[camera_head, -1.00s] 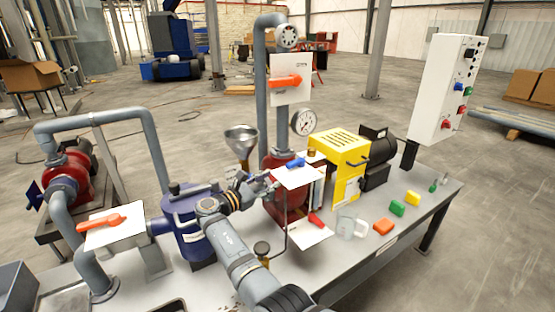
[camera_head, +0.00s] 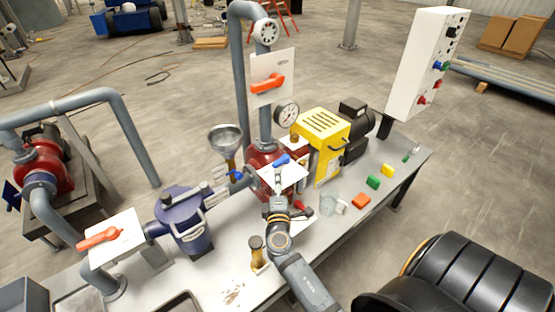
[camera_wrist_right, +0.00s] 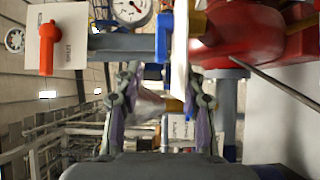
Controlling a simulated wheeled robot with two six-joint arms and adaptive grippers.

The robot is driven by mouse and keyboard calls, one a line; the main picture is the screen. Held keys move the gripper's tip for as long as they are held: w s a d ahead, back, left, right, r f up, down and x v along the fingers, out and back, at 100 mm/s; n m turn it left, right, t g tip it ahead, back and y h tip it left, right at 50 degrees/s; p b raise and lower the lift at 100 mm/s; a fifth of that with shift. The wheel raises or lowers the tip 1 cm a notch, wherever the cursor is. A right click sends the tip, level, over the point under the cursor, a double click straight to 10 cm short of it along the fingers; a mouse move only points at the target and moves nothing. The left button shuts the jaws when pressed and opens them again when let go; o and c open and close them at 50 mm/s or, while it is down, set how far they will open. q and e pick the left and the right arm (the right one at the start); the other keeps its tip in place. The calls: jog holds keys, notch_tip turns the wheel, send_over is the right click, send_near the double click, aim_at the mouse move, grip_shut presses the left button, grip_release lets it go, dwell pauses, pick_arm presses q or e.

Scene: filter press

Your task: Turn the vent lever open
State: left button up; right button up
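A blue lever (camera_head: 282,160) sits on a white plate (camera_head: 284,176) at the red vessel (camera_head: 262,158). I cannot read which lever is marked as the vent. In the right wrist view the blue lever (camera_wrist_right: 162,38) stands beside the edge-on white plate (camera_wrist_right: 180,50), ahead of the fingers. My right gripper (camera_head: 276,203) is just below and in front of the plate, apart from the blue lever. The right wrist view shows its two fingers (camera_wrist_right: 162,92) spread, with nothing gripped between them. My left gripper is out of view.
Orange levers sit on the upper plate (camera_head: 267,84) and left plate (camera_head: 104,236). A red handle (camera_head: 300,207) is low beside my right gripper. A funnel (camera_head: 225,138), a blue vessel (camera_head: 184,218), a gauge (camera_head: 287,115) and a yellow guard (camera_head: 325,132) stand close by. Coloured blocks lie at right.

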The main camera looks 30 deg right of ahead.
aim_at(278, 166)
jog(key=p+x, duration=0.2)
jog(key=x, duration=0.5)
jog(key=shift+w+d, duration=0.2)
jog(key=shift+d, duration=0.15)
jog(key=shift+w+d, duration=0.4)
jog(key=shift+w, duration=0.2)
jog(key=shift+f, duration=0.1)
